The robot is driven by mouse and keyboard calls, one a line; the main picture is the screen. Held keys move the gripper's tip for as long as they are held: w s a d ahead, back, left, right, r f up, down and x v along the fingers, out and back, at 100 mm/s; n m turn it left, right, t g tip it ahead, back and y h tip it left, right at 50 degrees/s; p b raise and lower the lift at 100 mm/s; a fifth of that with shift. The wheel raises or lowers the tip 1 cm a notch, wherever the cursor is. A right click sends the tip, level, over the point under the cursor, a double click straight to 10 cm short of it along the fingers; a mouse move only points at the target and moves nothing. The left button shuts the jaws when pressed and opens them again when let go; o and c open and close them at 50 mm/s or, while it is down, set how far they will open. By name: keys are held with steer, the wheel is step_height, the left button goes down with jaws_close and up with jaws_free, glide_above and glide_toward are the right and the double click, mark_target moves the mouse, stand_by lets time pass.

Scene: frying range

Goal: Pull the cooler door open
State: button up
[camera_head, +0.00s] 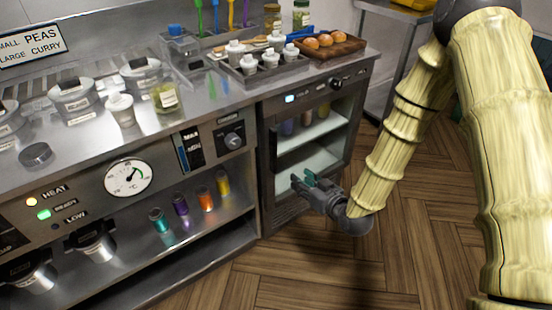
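The cooler (265,190) is built into the right end of the steel counter, with a dark frame around a glass front. Its door looks shut, and pale shelves show behind the glass. A dark upright handle (273,149) runs along the left side of the door. My gripper (302,180) is in front of the lower part of the glass, to the right of and below the handle. Its fingers look apart, with nothing seen between them. I cannot tell whether the fingertips touch the glass. My gripper hides part of the lower door.
Above the cooler, the counter holds a tray (243,83) of white-topped bottles and a board of buns (334,52). Left of the cooler is an open shelf with several coloured jars (181,206). Bare wood floor (325,270) lies before the door.

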mark_target(276, 145)
steer(key=w+a+r+y+b, duration=0.1)
steer(key=w+a, duration=0.2)
steer(key=w, duration=0.1)
steer(key=w+a+r+n+t+y+b, duration=0.1)
steer(key=w+a+b, duration=0.1)
steer(key=w, duration=0.2)
steer(key=w+a+r+t+b, duration=0.1)
steer(key=w+a+r, duration=0.1)
steer(key=w, duration=0.3)
steer(key=shift+a+n+y+b, duration=0.4)
steer(key=shift+a, duration=0.4)
jaws_close()
